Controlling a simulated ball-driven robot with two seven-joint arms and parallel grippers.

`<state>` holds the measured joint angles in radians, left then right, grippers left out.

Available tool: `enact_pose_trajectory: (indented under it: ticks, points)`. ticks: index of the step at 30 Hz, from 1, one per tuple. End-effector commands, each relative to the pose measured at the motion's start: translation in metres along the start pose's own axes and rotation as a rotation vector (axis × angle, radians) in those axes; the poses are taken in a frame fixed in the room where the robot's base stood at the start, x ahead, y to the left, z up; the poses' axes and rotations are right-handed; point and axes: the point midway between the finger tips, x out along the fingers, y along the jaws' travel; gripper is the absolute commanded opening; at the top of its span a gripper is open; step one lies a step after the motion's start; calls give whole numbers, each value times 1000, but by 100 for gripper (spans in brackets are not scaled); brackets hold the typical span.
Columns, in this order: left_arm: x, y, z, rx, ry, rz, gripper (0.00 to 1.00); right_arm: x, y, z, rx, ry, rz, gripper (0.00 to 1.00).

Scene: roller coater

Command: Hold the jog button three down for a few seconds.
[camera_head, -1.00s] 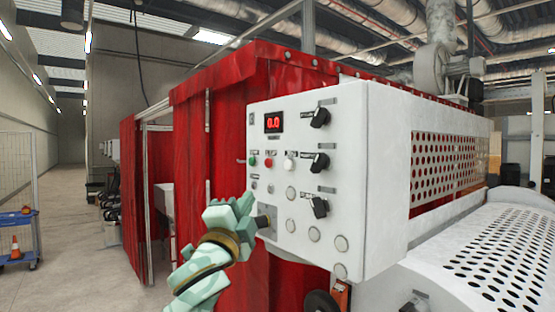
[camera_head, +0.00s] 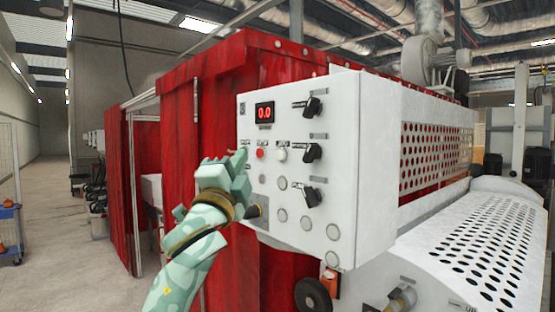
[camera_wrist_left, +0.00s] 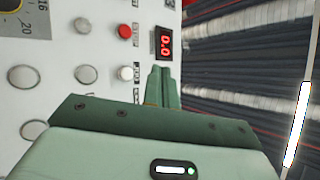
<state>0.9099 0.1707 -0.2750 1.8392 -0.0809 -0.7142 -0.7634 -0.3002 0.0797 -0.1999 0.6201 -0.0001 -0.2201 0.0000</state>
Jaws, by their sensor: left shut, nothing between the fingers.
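The white control panel (camera_head: 345,160) has a red button (camera_head: 260,153), a white button (camera_head: 281,154) and several grey buttons, including one at the lower middle (camera_head: 306,223). I cannot read the labels, so I cannot tell which is jog button three. My left gripper (camera_head: 239,158) is shut and empty at the panel's left edge, overlapping it in the head view. It hides the green button there. In the left wrist view the shut fingers (camera_wrist_left: 160,75) show close to the white button (camera_wrist_left: 124,73), and contact cannot be told. My right gripper is not in view.
Three black knobs, one at the middle (camera_head: 312,152), stick out on the panel's right side, with a red display (camera_head: 264,112) at its top. A red curtain (camera_head: 182,110) hangs behind. A perforated white cover (camera_head: 470,245) lies to the right.

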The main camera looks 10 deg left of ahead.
Motion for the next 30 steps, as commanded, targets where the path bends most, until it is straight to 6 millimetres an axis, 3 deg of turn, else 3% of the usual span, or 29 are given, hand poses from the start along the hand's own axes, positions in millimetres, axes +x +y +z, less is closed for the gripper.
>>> enact_pose_trajectory:
  ticks: [7, 13, 30]
  points:
    - [24, 20, -19, -1, 0, 0, 0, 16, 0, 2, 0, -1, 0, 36]
    - [39, 29, -29, 0, 0, 0, 0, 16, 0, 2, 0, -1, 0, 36]
    - [44, 32, -33, 1, 1, -1, 0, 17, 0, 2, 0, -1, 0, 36]
